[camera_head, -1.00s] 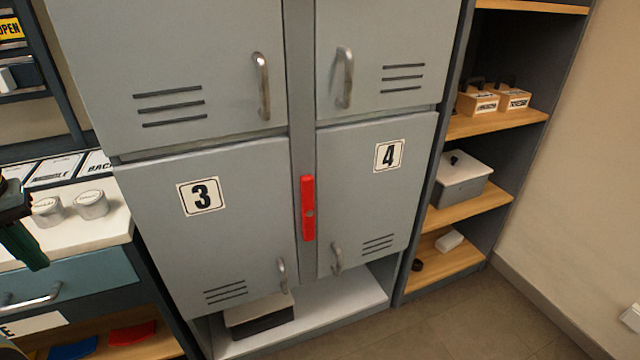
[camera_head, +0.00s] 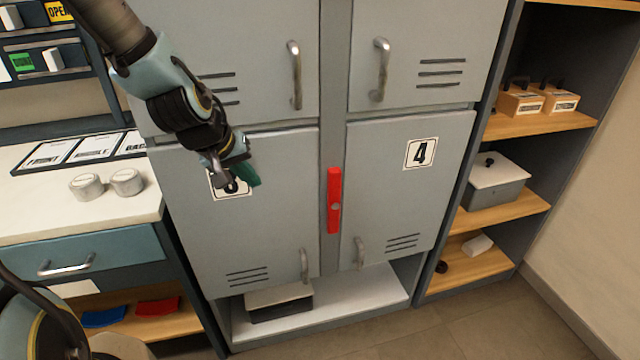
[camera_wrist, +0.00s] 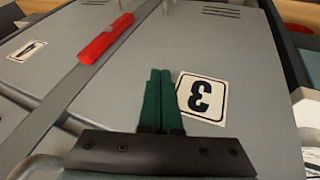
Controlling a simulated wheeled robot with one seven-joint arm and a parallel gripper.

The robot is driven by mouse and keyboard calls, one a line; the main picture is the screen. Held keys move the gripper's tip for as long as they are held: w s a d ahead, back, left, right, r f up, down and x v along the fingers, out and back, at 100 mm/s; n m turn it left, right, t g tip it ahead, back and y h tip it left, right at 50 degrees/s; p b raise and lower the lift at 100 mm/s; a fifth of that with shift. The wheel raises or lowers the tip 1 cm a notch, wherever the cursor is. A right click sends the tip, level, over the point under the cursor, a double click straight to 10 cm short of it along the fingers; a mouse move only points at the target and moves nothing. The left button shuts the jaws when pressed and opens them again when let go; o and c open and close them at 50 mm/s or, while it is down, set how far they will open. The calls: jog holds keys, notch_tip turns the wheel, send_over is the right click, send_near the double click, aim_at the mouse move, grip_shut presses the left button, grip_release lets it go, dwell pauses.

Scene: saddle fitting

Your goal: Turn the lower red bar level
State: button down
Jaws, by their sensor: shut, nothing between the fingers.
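The lower red bar (camera_head: 334,186) stands upright on the grey strip between locker doors 3 and 4, with a round pivot near its middle. It also shows in the wrist view (camera_wrist: 106,38), at the upper left. My gripper (camera_head: 252,180) is in front of door 3 (camera_head: 262,225), to the left of the bar and apart from it, partly covering the number 3 label. In the wrist view its green fingers (camera_wrist: 160,78) are together, with nothing between them, beside the 3 label (camera_wrist: 203,97). Door 4 (camera_head: 405,195) is closed.
Metal handles (camera_head: 304,265) stick out low on the doors. A white counter (camera_head: 90,215) with two round tins (camera_head: 127,182) stands at the left. A shelf unit (camera_head: 515,206) with boxes is at the right. The open bottom shelf (camera_head: 350,300) holds a box.

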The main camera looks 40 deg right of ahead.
jog(key=s+d+r+h, duration=0.1)
jog(key=s+d, duration=0.1)
jog(key=d, duration=0.4)
jog(key=shift+s+h, duration=0.3)
jog(key=shift+s, duration=0.1)
jog(key=shift+d, duration=0.15)
jog(key=p, duration=0.1)
send_near(328, 191)
jog(key=w+f, duration=0.1)
jog(key=f, duration=0.1)
jog(key=w+a+f, duration=0.1)
jog(key=f, duration=0.1)
jog(key=shift+w+f, duration=0.15)
jog(key=shift+w, duration=0.15)
jog(key=shift+s+d+r+p, duration=0.15)
jog(key=shift+s+d+p, duration=0.15)
jog(key=shift+d, duration=0.25)
jog(key=shift+s+d+r+p, duration=0.1)
jog(key=shift+s+d+p, duration=0.15)
jog(key=shift+d, duration=0.35)
jog(key=shift+s+d+f, duration=0.1)
jog(key=shift+d, duration=0.55)
jog(key=shift+p, duration=0.4)
